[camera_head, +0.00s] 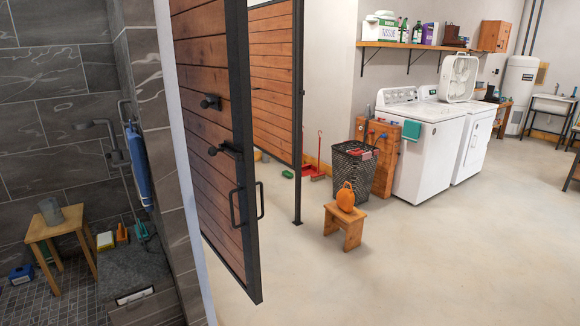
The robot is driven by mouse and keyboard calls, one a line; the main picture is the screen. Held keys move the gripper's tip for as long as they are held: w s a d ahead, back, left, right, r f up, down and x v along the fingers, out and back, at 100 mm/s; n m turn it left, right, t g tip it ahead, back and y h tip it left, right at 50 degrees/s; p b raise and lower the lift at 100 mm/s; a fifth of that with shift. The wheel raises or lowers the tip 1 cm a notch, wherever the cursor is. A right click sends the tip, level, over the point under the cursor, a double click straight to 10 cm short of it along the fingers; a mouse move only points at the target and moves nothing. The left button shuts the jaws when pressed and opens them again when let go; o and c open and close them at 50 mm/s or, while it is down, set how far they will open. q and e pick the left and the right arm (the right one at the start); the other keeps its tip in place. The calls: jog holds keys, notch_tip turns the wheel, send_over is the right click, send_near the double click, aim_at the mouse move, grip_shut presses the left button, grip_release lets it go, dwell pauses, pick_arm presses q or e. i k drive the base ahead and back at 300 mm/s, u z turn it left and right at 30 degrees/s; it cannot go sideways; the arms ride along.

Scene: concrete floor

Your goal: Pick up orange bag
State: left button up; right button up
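The orange bag (345,197) is a small rounded orange thing with a handle-like loop at its top. It stands upright on a low wooden stool (343,232) near the middle of the view, in front of a black wire basket. Neither my left nor my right gripper shows in the head view, and nothing touches the bag.
An open wooden door (213,130) with a black frame stands close at the left centre. A black wire basket (352,170) is behind the stool. A white washer (425,160) stands at the right. Concrete floor (430,265) is clear in front and right.

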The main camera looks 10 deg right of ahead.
aim_at(346, 197)
jog(key=z, duration=0.85)
jog(key=i, duration=4.7)
jog(key=u, duration=0.65)
